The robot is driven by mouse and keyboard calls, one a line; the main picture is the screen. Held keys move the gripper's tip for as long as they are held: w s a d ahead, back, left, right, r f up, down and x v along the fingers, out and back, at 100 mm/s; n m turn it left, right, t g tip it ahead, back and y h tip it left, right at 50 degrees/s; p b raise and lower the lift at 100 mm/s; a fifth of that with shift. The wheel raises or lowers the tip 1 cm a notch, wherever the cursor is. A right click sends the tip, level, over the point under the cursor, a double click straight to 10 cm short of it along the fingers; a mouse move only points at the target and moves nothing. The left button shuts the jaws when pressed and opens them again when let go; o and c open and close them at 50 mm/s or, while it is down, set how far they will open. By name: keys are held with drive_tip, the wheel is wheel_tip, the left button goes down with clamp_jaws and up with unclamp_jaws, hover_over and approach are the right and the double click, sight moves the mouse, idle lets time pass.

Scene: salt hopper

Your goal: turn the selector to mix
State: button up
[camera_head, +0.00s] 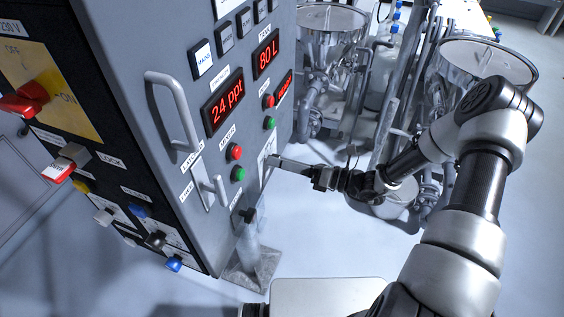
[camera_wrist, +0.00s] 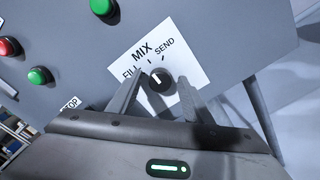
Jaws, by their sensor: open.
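The selector (camera_wrist: 165,84) is a small black knob with a white pointer line on a white plate (camera_wrist: 196,73) marked FILL, MIX and SEND. Its pointer slants up and left, roughly toward MIX; I cannot tell if it sits exactly on that mark. My gripper (camera_wrist: 160,77) is open, with one finger on each side of the knob. A gap shows at the left finger; the right one is closer, and contact is unclear. In the head view my gripper (camera_head: 274,160) reaches the plate (camera_head: 264,152) on the panel's right side, and the knob is hidden.
Green (camera_head: 238,174) and red (camera_head: 235,152) buttons sit left of the plate. A latch handle (camera_head: 205,185) and a large grey door handle (camera_head: 168,110) stick out of the cabinet. Steel hoppers (camera_head: 330,20) and pipes stand behind my arm. The floor below is mostly open.

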drive_tip(key=b+v, duration=0.1)
drive_tip(key=v, duration=1.6)
drive_tip(key=shift+d+b, duration=0.2)
drive_tip(key=shift+b, duration=0.1)
drive_tip(key=shift+s+r, duration=0.1)
drive_tip(key=s+a+r+n+g+h+p, duration=0.1)
drive_tip(key=s+a+r+n+g+h, duration=0.1)
drive_tip(key=s+r+n+g+h, duration=0.35)
drive_tip(key=s+a+r+n+g+h+p, duration=0.1)
drive_tip(key=s+a+r+n+g+h, duration=0.2)
drive_tip(key=r+n, duration=0.55)
drive_tip(key=s+d+r+n+t+h+p, duration=0.1)
drive_tip(key=s+r+n+t+h, duration=0.3)
drive_tip(key=r+n, duration=0.3)
drive_tip(key=s+d+r+n+t+h, duration=0.2)
drive_tip(key=s+r+n+t+h, duration=0.2)
drive_tip(key=r+n, duration=0.4)
drive_tip(key=shift+r+n+p, duration=0.25)
drive_tip(key=shift+n+p, duration=0.1)
drive_tip(key=shift+n, duration=0.65)
drive_tip(key=shift+h, duration=0.25)
